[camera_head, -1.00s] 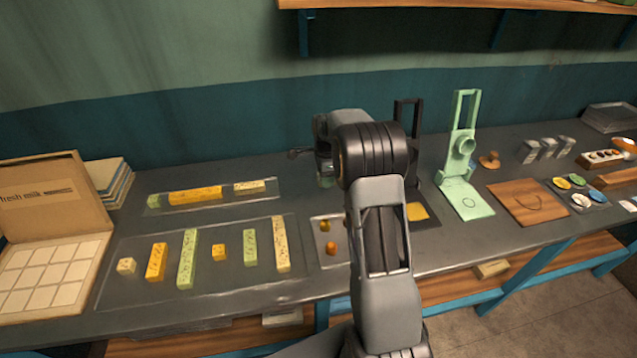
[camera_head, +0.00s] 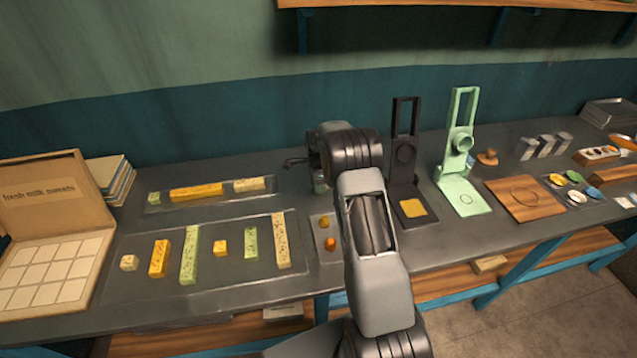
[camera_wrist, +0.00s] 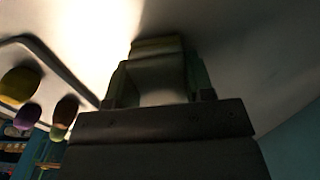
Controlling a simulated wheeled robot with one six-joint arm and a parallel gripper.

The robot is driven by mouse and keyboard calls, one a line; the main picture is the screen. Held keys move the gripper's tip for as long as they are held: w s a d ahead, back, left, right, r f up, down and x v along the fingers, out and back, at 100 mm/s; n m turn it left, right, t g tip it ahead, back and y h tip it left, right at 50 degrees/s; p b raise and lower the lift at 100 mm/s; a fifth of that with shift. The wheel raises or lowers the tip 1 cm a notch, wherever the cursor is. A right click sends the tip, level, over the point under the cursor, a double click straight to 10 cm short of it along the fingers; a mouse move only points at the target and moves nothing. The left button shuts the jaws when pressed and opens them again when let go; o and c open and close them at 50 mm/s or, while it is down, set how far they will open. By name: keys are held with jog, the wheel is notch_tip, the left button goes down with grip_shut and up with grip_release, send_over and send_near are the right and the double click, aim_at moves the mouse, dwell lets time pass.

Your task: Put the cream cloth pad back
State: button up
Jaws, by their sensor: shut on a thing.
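My gripper (camera_head: 320,183) points down over the back of the worktop, left of the black press stand. In the wrist view my gripper (camera_wrist: 158,75) is shut on a pale, cream-grey piece (camera_wrist: 162,82), which looks like the cream cloth pad. Its lower part is hidden by the gripper body, and a yellowish edge shows at its far end. In the head view my arm and wrist hide most of the held piece. I cannot tell whether it touches the worktop.
A small tray with orange pieces (camera_head: 330,244) lies just in front. The black stand (camera_head: 404,150) with a yellow square and the green stand (camera_head: 462,150) rise to the right. Trays of coloured bars (camera_head: 189,255) and an open box (camera_head: 45,195) are left.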

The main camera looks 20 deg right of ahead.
jog(key=shift+f, duration=0.2)
jog(key=o, duration=0.9)
jog(key=shift+c, duration=0.2)
notch_tip(320, 180, up, 12)
jog(key=b, duration=0.1)
jog(key=s+a+r+n+t, duration=0.2)
jog(key=s+a+r+n, duration=0.5)
jog(key=s+r+n, duration=0.4)
jog(key=s+a+f+n+t, duration=0.1)
jog(key=s+n, duration=0.3)
jog(key=s, duration=0.5)
jog(key=s+a+f+n+t, duration=0.1)
jog(key=s+a+n, duration=0.2)
jog(key=s, duration=0.6)
jog(key=shift+s+a+f+n, duration=0.25)
jog(key=shift+a+n, duration=0.1)
jog(key=shift+n, duration=0.75)
